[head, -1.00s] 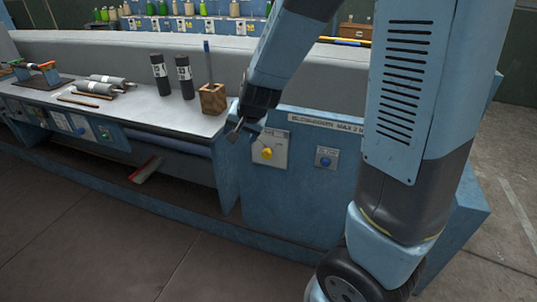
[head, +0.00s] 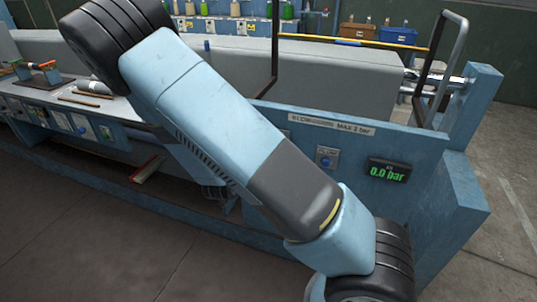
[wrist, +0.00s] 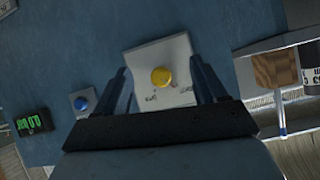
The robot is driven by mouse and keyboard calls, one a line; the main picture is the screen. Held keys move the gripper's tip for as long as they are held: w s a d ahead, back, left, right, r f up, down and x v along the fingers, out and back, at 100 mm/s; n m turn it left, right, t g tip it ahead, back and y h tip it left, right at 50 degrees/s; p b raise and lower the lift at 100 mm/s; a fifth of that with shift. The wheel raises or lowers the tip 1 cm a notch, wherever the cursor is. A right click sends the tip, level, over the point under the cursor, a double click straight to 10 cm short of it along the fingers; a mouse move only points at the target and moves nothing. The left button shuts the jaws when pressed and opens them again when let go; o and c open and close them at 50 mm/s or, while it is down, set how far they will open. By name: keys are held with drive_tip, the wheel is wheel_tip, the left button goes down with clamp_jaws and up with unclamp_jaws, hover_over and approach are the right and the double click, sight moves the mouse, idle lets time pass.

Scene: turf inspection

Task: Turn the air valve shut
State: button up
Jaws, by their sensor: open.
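The air valve is a round yellow knob (wrist: 162,77) on a pale square plate (wrist: 178,53) on the blue panel. In the wrist view it lies between the two fingers of my gripper (wrist: 159,72). The fingers are apart, one on each side of the knob; I cannot tell whether they touch it or how far off they are. In the head view my arm hides the valve and my gripper. A gauge display (head: 388,171) on the same panel reads 0.0 bar in green; it also shows in the wrist view (wrist: 29,123).
A blue knob (head: 327,157) sits on the panel between the valve and the gauge; the wrist view shows it too (wrist: 81,104). A wooden block (wrist: 275,68) stands on the bench beside the panel. A dark metal frame (head: 275,60) rises behind the panel.

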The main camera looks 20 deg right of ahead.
drive_tip(key=w+d+t+h, duration=0.1)
drive_tip(key=w+d, duration=0.2)
drive_tip(key=w+d+n+t+h, duration=0.1)
drive_tip(key=w+d+t, duration=0.1)
drive_tip(key=w+d, duration=0.1)
drive_tip(key=w+d+t+h, duration=0.2)
drive_tip(key=w+d, duration=0.1)
drive_tip(key=w, duration=0.1)
drive_tip(key=shift+d, duration=0.4)
idle(0.5)
drive_tip(key=shift+c, duration=0.4)
